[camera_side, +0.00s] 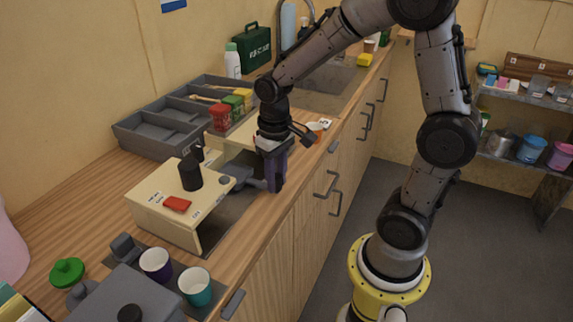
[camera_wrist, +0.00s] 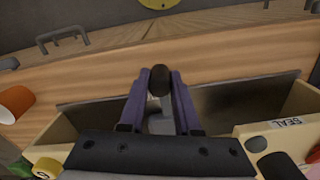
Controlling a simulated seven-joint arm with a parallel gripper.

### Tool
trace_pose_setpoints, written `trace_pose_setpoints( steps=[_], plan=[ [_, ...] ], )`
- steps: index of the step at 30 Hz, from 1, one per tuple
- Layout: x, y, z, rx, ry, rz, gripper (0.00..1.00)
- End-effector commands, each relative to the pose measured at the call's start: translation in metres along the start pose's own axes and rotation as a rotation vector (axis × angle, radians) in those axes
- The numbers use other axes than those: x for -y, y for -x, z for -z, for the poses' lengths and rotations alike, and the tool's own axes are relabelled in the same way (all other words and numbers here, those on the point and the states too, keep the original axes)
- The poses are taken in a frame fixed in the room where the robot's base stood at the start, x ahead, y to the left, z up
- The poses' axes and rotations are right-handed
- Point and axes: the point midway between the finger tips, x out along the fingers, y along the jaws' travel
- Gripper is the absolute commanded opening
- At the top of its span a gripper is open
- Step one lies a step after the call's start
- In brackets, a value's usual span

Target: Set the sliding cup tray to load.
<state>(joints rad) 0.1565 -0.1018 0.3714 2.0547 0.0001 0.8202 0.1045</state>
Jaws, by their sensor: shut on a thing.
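The cream cup machine (camera_side: 160,208) stands on the wooden counter, with a black upright part and a red button on top. The "SEAL" label (camera_wrist: 284,122) shows on a cream part at right in the wrist view. A grey part (camera_side: 248,184), which looks like the sliding tray, sticks out at the machine's right side. My gripper (camera_side: 276,182) is at its outer end, pointing down. In the wrist view my gripper's purple fingers (camera_wrist: 160,82) are shut on a dark rounded knob (camera_wrist: 160,78) on a grey stem. Most of the tray is hidden by my gripper.
A grey divided organiser (camera_side: 158,133) and coloured tubs (camera_side: 221,117) are behind. An orange cup (camera_wrist: 14,103) is at left in the wrist view. The counter's front edge is close to my gripper.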

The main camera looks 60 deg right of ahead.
Motion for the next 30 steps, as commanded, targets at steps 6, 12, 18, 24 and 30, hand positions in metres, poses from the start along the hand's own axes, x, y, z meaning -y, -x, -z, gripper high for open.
trace_pose_setpoints(
  steps=[6,12,18,24,30],
  plan=[
    [0.019,0.002,-0.003,-0.011,0.001,0.002,0.0],
    [0.02,0.002,-0.003,-0.011,0.0,0.002,0.0],
    [0.02,0.002,-0.003,-0.011,-0.001,0.001,0.46],
    [0.02,0.001,-0.004,-0.006,-0.001,0.001,0.61],
    [0.02,0.002,-0.005,-0.005,-0.001,0.0,0.61]
  ],
)
